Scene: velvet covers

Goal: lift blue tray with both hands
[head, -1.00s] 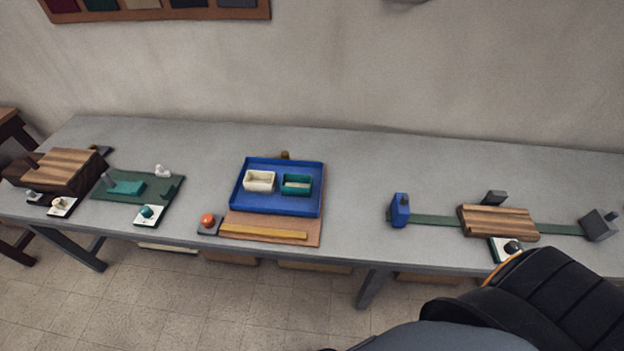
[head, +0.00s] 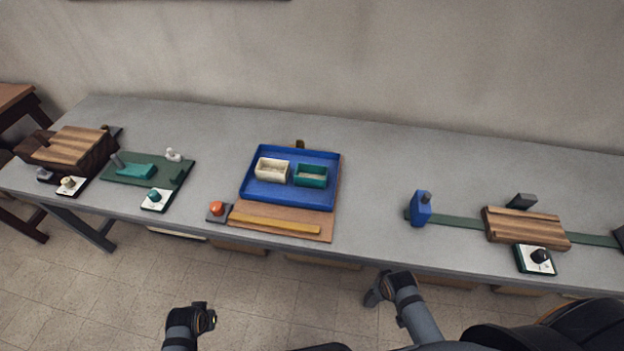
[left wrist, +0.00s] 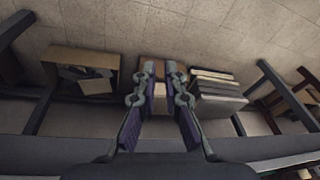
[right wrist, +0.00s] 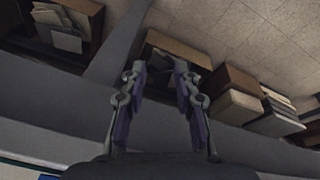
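The blue tray (head: 283,194) lies flat on the grey table, partly over a brown board. It holds a cream box (head: 272,169) and a teal box (head: 311,176). My arms show at the bottom of the head view, in front of the table and well apart from the tray. My left gripper (left wrist: 159,95) is open and empty in the left wrist view, with the table's front edge below it. My right gripper (right wrist: 161,95) is open and empty in the right wrist view. A blue strip, possibly the tray, shows at that view's bottom left corner.
The brown board (head: 325,225) carries a yellow bar (head: 275,219). An orange ball (head: 216,208) on a dark base stands to its left. A blue block (head: 420,208) and a wooden board (head: 525,227) are further right. The grey table (head: 375,190) is clear just right of the tray.

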